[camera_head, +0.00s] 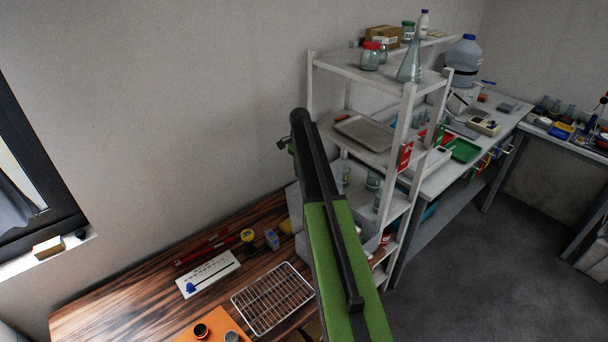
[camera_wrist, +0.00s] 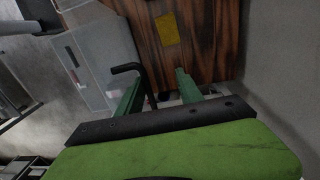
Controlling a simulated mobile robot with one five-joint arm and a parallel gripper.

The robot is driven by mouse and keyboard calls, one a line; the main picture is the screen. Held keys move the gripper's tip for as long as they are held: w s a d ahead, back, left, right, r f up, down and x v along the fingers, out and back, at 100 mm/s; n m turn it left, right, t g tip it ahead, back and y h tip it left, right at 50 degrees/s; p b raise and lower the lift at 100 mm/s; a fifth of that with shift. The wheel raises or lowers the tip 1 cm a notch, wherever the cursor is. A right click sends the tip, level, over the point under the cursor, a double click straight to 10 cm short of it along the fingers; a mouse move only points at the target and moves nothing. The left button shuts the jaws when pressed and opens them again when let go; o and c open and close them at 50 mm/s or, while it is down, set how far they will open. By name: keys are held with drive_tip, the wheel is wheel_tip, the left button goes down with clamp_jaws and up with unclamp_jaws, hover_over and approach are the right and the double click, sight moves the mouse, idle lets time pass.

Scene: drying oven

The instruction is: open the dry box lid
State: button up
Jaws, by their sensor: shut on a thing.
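A clear, boxy container, which looks like the dry box, stands at the upper left of the wrist view (camera_wrist: 103,62). Whether its lid is shut or raised I cannot tell. My gripper (camera_wrist: 160,90) shows in the wrist view with two green fingers standing apart. A black bent handle (camera_wrist: 128,68) rises between them, close along the left finger. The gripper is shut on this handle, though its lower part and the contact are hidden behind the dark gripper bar. In the head view my green arm covers much of the box area, and the fingers cannot be made out.
The wooden table (camera_head: 120,310) holds a wire rack (camera_head: 272,298), a white panel (camera_head: 207,273) and an orange mat (camera_head: 222,322). A white shelf unit (camera_head: 408,110) with glassware stands close to my arm's right. The floor (camera_head: 470,270) at the right is clear.

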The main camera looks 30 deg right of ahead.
wheel_tip(320, 180, up, 17)
drive_tip(key=w+p, duration=0.1)
drive_tip(key=p, duration=1.6)
drive_tip(key=shift+r, duration=0.15)
drive_tip(key=shift+a, duration=0.1)
drive_tip(key=s+a+f+n+b, duration=0.2)
drive_tip(key=s+a+f+b, duration=0.1)
drive_tip(key=a+f+b, duration=0.65)
drive_tip(key=s+a+f+n+b, duration=0.2)
drive_tip(key=a+f+b, duration=0.45)
drive_tip(key=a, duration=0.65)
drive_tip(key=s+a+f+n+b, duration=0.3)
drive_tip(key=s+a+n, duration=0.3)
drive_tip(key=s, duration=0.4)
drive_tip(key=s+a+f+n+b, duration=0.3)
drive_tip(key=s+a+f+n, duration=0.1)
drive_tip(key=s, duration=0.6)
drive_tip(key=shift+a+n+t+b, duration=0.3)
drive_tip(key=shift+a+n+t, duration=0.1)
drive_tip(key=shift+a+n, duration=0.6)
